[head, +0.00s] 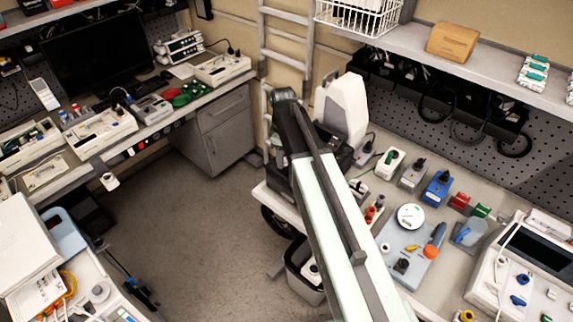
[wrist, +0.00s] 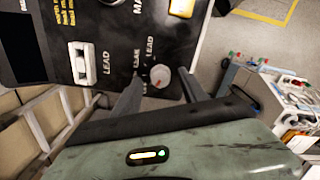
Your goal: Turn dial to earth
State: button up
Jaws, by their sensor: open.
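A round, pale dial (wrist: 160,75) sits on a black instrument panel (wrist: 112,35) in the wrist view. It has a small reddish mark near its lower edge. Small white labels stand beside it; "LEAD" is readable, but I cannot tell which position the dial points at. My gripper (wrist: 161,79) is open, with one grey finger on each side of the dial. I cannot tell whether either finger touches it. In the head view my arm reaches toward the back of the right bench, and the fingers and dial are hidden there.
A white switch (wrist: 82,62) and a yellow-lit button (wrist: 182,8) are on the same panel. In the head view, a white device (head: 343,105) stands by the arm's end, and a blue box (head: 437,190) stands on the right bench. Open floor (head: 205,225) lies left of the arm.

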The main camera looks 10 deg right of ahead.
jog(key=shift+f, duration=0.25)
grip_shut()
jog(key=shift+d, duration=0.35)
jog(key=shift+a, duration=0.2)
jog(key=shift+m, duration=0.5)
jog(key=m, duration=0.3)
jog(key=shift+a+m, duration=0.1)
jog(key=shift+m, duration=2.2)
